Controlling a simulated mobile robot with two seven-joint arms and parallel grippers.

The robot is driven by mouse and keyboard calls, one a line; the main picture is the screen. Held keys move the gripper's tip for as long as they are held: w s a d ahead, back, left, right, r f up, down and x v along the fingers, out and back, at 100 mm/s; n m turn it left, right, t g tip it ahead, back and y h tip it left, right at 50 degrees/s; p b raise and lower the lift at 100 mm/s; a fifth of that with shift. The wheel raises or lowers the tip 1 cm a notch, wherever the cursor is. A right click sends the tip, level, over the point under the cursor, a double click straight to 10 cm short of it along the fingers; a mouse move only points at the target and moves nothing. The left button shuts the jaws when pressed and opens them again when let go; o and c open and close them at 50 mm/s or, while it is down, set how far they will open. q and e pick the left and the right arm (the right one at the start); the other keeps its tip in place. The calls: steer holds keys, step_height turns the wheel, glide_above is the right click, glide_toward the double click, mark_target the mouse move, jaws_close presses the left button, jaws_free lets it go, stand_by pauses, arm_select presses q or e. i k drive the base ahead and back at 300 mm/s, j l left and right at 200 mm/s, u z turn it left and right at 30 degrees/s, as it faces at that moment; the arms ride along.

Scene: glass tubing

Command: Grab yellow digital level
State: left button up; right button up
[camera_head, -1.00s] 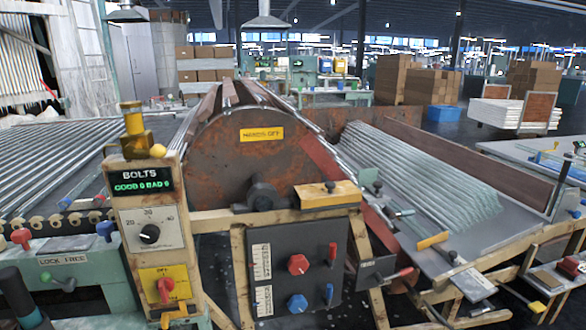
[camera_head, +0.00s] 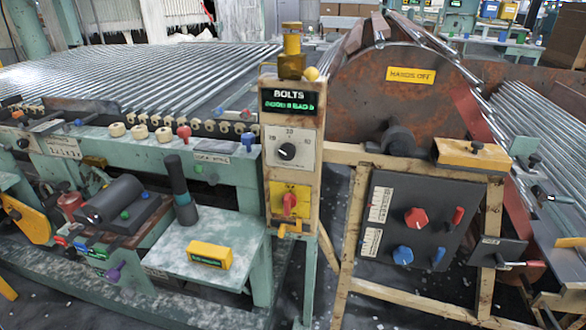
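A small yellow box-shaped device with a dark green-lit display, which looks like the yellow digital level (camera_head: 210,254), lies on the pale worn top of a low green side table (camera_head: 172,262). A dark upright cylinder with a teal band (camera_head: 180,190) stands just behind it on the same table. Neither of my grippers is in view, so I cannot see how they stand relative to the level.
A post with a "BOLTS" display (camera_head: 290,150) and knobs stands right of the table. A control box (camera_head: 415,225) on a wooden frame and a rusty drum (camera_head: 400,115) are farther right. A dark roller device (camera_head: 110,200) sits left. Glass tubes (camera_head: 130,75) lie behind.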

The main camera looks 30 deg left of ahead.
mark_target(215, 255)
steer(key=k+u, duration=0.15)
steer(key=u, duration=1.3)
